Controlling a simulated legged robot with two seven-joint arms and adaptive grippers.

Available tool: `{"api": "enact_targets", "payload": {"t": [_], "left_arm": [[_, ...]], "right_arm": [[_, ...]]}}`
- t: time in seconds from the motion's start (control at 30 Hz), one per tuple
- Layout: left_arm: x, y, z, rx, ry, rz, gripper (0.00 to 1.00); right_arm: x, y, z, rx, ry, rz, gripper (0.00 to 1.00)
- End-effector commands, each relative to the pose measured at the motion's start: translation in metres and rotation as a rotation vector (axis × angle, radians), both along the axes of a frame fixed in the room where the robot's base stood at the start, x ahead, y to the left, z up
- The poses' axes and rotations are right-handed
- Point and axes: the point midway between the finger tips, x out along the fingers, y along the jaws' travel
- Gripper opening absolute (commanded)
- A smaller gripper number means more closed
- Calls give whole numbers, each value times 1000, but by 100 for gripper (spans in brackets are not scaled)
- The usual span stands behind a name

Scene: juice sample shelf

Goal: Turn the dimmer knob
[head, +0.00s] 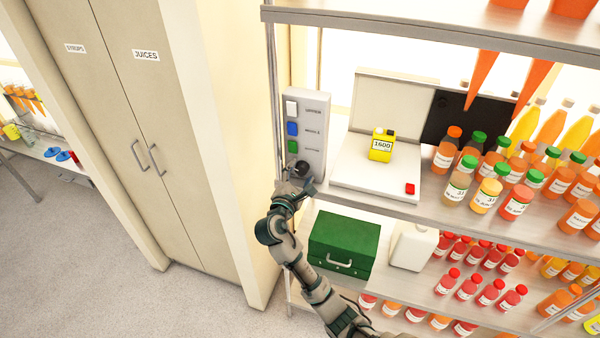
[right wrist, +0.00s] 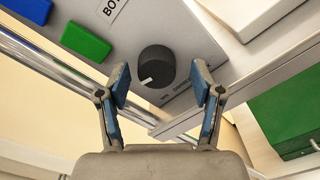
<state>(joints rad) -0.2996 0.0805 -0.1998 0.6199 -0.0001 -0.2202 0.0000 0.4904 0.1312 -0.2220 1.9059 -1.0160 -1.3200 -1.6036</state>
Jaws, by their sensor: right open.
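The dimmer knob (right wrist: 156,67) is a dark round knob with a white pointer mark, on the grey control panel (head: 313,128). In the right wrist view the pointer is toward the lower left of the knob. My right gripper (right wrist: 164,85) is open, with its blue-padded fingertips on either side of the knob and visible gaps between. Whether the fingertips reach the knob's depth cannot be told. In the head view my right gripper (head: 296,172) is at the panel's lower end and largely covers the knob. My left gripper is not in view.
White, blue and green (right wrist: 85,42) buttons sit on the panel above the knob. A white device (head: 375,180) with a yellow item stands to the right. A green box (head: 343,243) and bottles fill the lower shelf. A metal shelf post runs close to the panel's left.

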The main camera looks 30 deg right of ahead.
Motion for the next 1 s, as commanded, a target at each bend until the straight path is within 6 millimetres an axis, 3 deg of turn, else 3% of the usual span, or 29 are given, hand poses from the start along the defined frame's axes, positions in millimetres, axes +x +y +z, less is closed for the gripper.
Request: {"api": "enact_targets", "payload": {"t": [0.3, 0.57, 0.83, 1.0], "left_arm": [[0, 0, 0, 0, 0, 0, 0], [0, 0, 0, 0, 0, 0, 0], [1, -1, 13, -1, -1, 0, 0], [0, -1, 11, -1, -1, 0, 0]], "right_arm": [[2, -3, 0, 0, -1, 1, 66], [2, -3, 0, -1, 0, 1, 6], [3, -3, 3, 42, -49, 0, 6], [3, -3, 1, 45, -57, 0, 6]]}}
